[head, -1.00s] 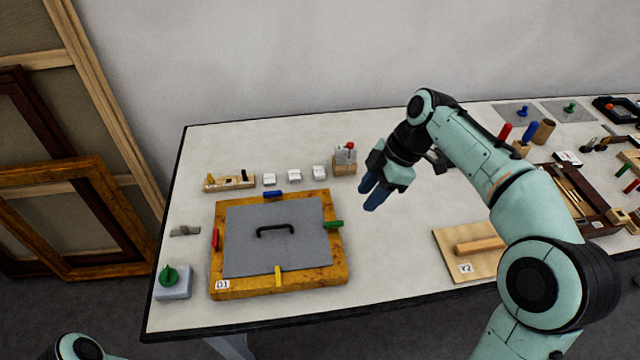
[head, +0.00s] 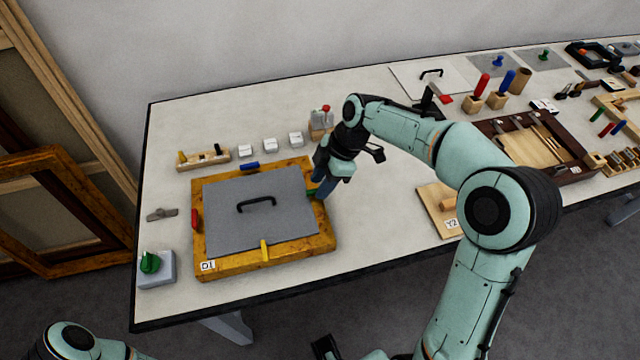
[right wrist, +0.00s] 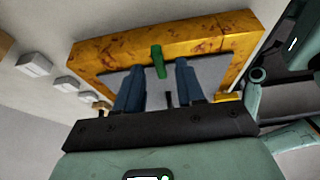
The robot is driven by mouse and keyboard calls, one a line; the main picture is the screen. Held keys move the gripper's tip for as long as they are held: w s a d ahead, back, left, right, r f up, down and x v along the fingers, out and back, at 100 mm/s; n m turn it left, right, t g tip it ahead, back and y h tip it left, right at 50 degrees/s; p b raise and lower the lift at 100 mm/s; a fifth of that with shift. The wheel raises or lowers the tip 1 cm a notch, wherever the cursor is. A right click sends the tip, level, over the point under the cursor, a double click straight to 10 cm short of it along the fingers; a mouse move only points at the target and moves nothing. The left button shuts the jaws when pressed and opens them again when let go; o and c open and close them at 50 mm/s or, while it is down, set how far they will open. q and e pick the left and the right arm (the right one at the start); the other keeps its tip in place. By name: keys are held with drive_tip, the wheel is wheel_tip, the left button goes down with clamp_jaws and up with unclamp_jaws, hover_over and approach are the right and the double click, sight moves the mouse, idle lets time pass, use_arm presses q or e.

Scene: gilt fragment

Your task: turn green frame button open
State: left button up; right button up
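The gold frame D1 (head: 265,265) lies flat on the table with a grey panel (head: 230,226) inside it. The green frame button (head: 309,193) is on the frame's right side, partly hidden by my gripper in the head view. In the right wrist view the green button (right wrist: 157,58) lies across the frame's inner edge and overlaps the grey panel. My right gripper (head: 320,190) is at it; its two blue fingers (right wrist: 160,70) are apart, one on each side of the button's near end. Contact cannot be told.
Other buttons on the frame are red (head: 196,220), blue (head: 250,165) and yellow (head: 265,250). The panel has a black handle (head: 257,204). White blocks (head: 270,145) stand behind the frame. Board Y2 (head: 436,215) lies to the right. A green knob (head: 150,262) stands at the left.

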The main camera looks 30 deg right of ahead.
drive_tip(key=shift+w+a+f, duration=0.1)
drive_tip(key=shift+a+f, duration=0.15)
drive_tip(key=shift+f, duration=0.3)
clamp_jaws()
